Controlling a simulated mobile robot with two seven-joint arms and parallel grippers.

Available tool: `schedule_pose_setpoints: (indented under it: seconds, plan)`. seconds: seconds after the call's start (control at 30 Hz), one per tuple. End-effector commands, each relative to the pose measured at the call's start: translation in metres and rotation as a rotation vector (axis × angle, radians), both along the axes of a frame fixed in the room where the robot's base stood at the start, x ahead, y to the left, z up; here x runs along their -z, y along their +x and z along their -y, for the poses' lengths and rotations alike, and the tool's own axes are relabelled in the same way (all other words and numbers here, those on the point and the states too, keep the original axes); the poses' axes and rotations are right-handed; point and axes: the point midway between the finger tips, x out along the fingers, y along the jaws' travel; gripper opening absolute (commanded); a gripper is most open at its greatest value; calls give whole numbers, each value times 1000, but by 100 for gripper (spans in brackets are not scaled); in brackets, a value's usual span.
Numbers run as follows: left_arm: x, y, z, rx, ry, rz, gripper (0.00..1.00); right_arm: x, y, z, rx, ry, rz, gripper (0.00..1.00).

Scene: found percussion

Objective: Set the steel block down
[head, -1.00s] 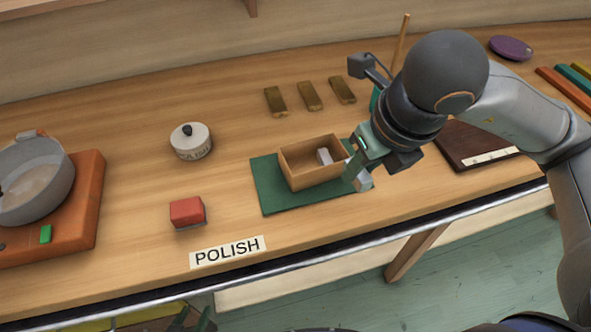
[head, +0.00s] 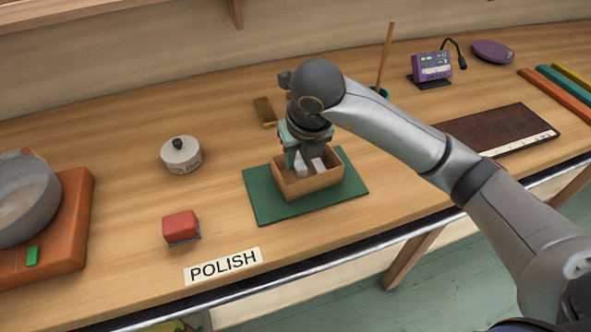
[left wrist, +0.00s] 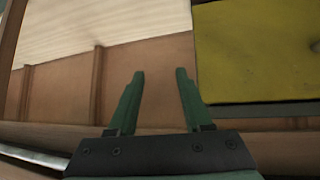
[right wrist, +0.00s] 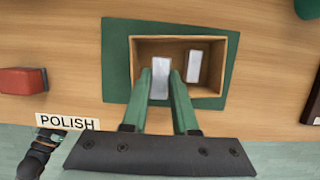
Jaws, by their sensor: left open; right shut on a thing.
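My right gripper (head: 297,160) is over the open cardboard-brown box (head: 310,185), pointing down into it. It is shut on a pale steel block (right wrist: 161,70), which shows between the fingertips in the right wrist view. Whether the held block touches the box floor I cannot tell. A second pale block (right wrist: 194,66) lies in the box to the right of the held one, a small gap apart. The box stands on a green mat (head: 262,205). My left gripper (left wrist: 159,80) is open and empty in the left wrist view, away from the box.
A red block-like thing (head: 180,226) and the POLISH label (head: 222,265) are left of the mat. A white lidded pot (head: 181,155) stands further back. A dark board (head: 490,130) lies right. Bare tabletop surrounds the mat's left side.

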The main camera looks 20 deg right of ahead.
Motion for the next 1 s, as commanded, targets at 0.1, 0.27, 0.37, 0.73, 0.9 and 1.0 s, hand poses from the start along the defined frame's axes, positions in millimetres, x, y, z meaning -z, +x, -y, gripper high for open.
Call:
schedule_pose_setpoints:
  seconds: [0.1,0.27,0.37,0.73,0.9,1.0]
  plan:
    - [-1,0,0,-1,-1,1,50,9,4,-2,1,-1,-6,0]
    - [-5,0,0,-1,-1,1,50,31,9,-3,1,-3,-10,0]
    - [-7,0,0,-1,-1,1,50,42,10,-3,2,-3,-7,0]
    - [-4,0,0,-1,-2,2,50,48,10,-3,1,-2,-3,0]
    - [-3,0,0,-1,-2,2,50,49,10,-3,1,-2,-5,38]
    - [-3,0,0,-1,-2,2,50,49,10,-3,1,-2,-5,39]
